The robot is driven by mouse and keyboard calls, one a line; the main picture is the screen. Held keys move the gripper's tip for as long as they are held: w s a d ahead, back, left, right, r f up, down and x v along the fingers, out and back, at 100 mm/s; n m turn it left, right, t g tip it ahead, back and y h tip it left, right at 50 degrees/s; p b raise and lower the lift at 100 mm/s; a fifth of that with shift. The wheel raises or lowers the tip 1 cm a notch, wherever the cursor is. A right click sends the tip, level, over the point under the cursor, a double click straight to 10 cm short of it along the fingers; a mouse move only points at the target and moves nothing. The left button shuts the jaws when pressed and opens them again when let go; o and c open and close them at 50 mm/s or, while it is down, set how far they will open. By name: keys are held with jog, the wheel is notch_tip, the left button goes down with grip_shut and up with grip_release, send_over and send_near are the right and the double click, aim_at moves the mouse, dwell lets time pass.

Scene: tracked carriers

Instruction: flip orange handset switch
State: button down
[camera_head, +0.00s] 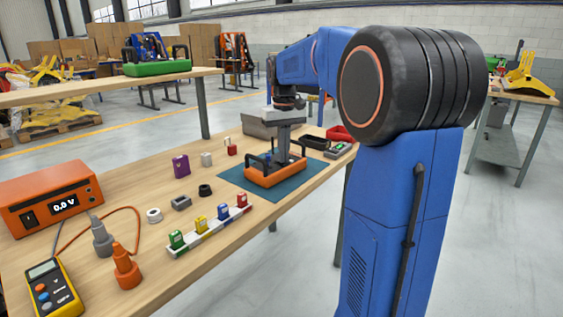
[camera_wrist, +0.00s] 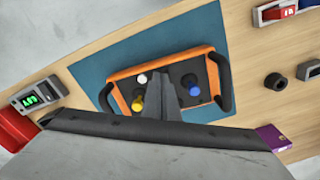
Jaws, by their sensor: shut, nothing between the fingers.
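The orange handset (camera_head: 271,176) lies on a teal mat (camera_head: 232,173) on the wooden bench, with a black handle at each end. In the wrist view the orange handset (camera_wrist: 205,56) has a dark top face with a white knob (camera_wrist: 142,78), a yellow knob (camera_wrist: 137,104) and a blue knob (camera_wrist: 191,81). My gripper (camera_head: 283,160) points down over the handset. In the wrist view my gripper (camera_wrist: 164,80) is shut and empty, its fingertips between the yellow and blue knobs. The fingers hide part of the top face. I cannot tell whether they touch it.
A white rail (camera_head: 210,229) with several coloured blocks lies in front of the mat. A small device with a green display (camera_head: 338,150) and a red bin (camera_head: 341,134) are to the right. An orange power supply (camera_head: 45,199) and a yellow multimeter (camera_head: 54,288) are at left.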

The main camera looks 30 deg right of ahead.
notch_tip(320, 180, up, 7)
dwell(1.1)
dwell(0.4)
jog(key=s+a+f+n+t, duration=0.1)
jog(key=s+a+f, duration=0.2)
jog(key=s+a, duration=0.35)
jog(key=s+a+f+t, duration=0.1)
jog(key=s+a+f, duration=0.25)
jog(key=s, duration=0.55)
jog(key=s+a+f+n+t, duration=0.1)
jog(key=s+a+f, duration=0.4)
jog(key=s+f, duration=0.8)
jog(key=shift+s+a+t, duration=0.4)
jog(key=shift+s+t, duration=0.45)
jog(key=shift+t, duration=0.05)
